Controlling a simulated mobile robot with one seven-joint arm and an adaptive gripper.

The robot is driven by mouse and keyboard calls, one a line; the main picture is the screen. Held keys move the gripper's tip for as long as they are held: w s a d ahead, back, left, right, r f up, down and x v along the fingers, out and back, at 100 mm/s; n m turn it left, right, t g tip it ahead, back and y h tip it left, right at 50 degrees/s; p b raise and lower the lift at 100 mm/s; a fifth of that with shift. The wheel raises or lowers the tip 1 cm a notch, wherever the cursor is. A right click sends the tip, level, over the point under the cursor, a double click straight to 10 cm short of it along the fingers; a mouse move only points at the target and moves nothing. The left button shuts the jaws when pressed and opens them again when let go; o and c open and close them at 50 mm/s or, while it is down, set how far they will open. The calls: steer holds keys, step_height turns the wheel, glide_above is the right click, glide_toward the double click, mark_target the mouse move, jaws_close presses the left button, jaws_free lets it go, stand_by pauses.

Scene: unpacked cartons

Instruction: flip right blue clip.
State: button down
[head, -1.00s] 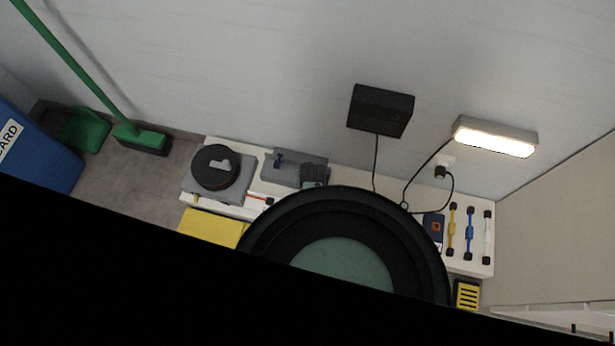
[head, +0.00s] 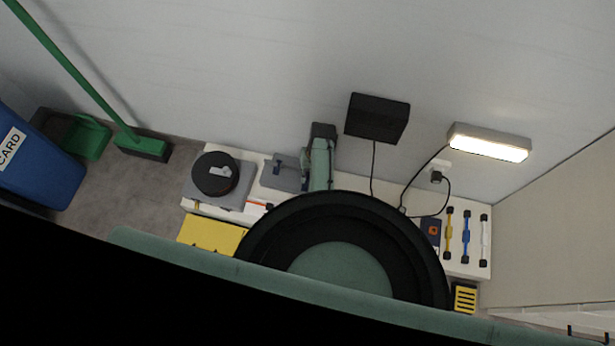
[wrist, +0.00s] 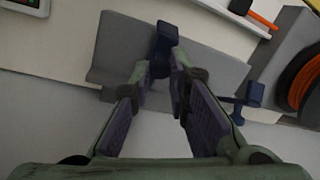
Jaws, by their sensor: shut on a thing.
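The right blue clip (wrist: 164,42) is dark blue and stands up from a grey bracket (wrist: 115,45) in the wrist view. My gripper (wrist: 160,64) has its fingertips on either side of the clip's lower part and is shut on it. The left blue clip (wrist: 252,96) sticks out sideways on a thin rod at the bracket's other end. In the head view the left clip (head: 279,157) shows on the bracket (head: 284,179), while my green arm and gripper hide the right clip.
A turntable-like grey base with a black and orange spool (head: 215,174) stands left of the bracket. A yellow box (head: 211,235) is in front. A black box (head: 377,118) hangs on the wall above. Yellow, blue and white rods (head: 467,237) lie at the right.

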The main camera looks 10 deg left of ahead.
steer(key=shift+w+r+g, duration=0.1)
steer(key=shift+w+g, duration=0.1)
steer(key=shift+g, duration=0.3)
steer(key=shift+a, duration=0.1)
steer(key=c, duration=1.5)
jaws_free()
steer(key=shift+w+r, duration=0.1)
steer(key=shift+r, duration=0.05)
steer(key=v, duration=1.1)
steer(key=shift+r, duration=0.4)
